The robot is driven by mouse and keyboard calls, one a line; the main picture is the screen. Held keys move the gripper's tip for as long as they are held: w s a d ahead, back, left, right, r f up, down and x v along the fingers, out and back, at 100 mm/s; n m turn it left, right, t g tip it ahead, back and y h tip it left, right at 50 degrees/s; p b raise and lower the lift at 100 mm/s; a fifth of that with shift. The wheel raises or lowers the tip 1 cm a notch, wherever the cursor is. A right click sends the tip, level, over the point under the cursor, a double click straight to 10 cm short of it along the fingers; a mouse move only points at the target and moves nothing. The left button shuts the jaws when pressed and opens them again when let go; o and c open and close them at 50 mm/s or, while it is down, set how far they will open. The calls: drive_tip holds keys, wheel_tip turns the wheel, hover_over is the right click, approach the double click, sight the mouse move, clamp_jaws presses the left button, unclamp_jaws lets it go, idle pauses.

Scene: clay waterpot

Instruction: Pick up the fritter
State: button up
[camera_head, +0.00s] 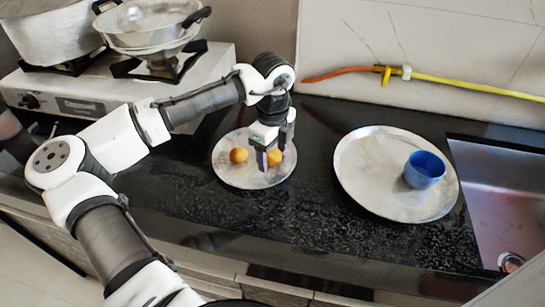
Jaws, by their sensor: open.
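Two small round orange-brown fritters lie on a round metal plate (235,177) on the dark counter. The left fritter (238,155) is in clear view. The right fritter (275,157) is partly hidden by my gripper (272,168). My gripper points down over the plate, its fingertips at the right fritter. The jaws are open; whether the fingers touch the fritter or stand on either side of it, I cannot tell.
A larger metal plate (375,190) with a blue cup (424,169) stands to the right, before the sink (500,205). A stove (100,95) with pots is at the left. A hose (460,83) runs along the wall. The counter between the plates is clear.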

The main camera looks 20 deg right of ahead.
drive_tip(key=shift+f, duration=0.1)
drive_tip(key=shift+c, duration=0.4)
drive_tip(key=c, duration=0.9)
